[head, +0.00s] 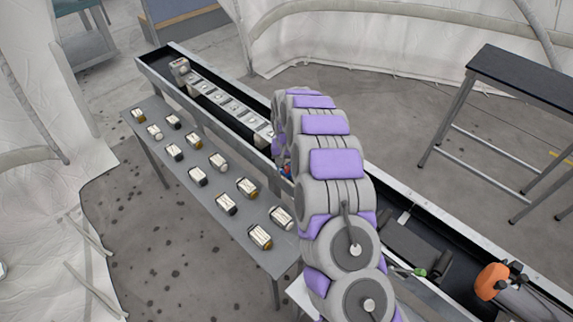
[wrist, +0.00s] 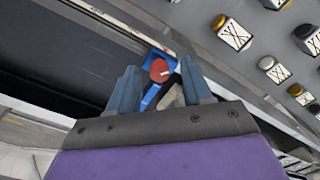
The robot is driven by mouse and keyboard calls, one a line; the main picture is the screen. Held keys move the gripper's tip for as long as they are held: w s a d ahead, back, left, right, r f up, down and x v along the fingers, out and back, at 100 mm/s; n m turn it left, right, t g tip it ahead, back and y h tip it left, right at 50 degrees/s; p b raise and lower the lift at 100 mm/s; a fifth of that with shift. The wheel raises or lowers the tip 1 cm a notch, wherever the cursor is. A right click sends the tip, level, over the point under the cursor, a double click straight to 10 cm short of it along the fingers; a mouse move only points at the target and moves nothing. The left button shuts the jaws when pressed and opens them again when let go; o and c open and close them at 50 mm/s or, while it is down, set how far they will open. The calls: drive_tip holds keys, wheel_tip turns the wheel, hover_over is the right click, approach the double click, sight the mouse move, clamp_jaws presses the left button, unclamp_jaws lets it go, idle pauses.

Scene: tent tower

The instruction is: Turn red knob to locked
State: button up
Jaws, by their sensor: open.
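The red knob (wrist: 159,72) is a round red disc with a small pale mark on its face, in the upper middle of the wrist view. A blue part (wrist: 150,97) lies around and below it. My gripper (wrist: 158,67) is open, with one blue-grey finger on each side of the knob. I cannot tell whether the fingers touch it. In the head view a small bit of red and blue (head: 286,170) shows at the left edge of my arm. My arm hides the rest of the knob and my gripper there.
A long dark trough (head: 153,71) with metal rims runs diagonally, with a row of grey boxes (head: 232,105) inside. A grey table (head: 185,205) beside it carries several labelled blocks. An orange object (head: 491,281) and a green one (head: 420,272) are lower right. A dark-topped table (head: 520,75) stands far right.

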drive_tip(key=shift+c, duration=0.5)
clamp_jaws()
drive_tip(key=m+p, duration=0.2)
drive_tip(key=m, duration=0.1)
drive_tip(key=shift+r, duration=0.1)
drive_tip(key=shift+m+p, duration=1.05)
drive_tip(key=shift+m, duration=1.05)
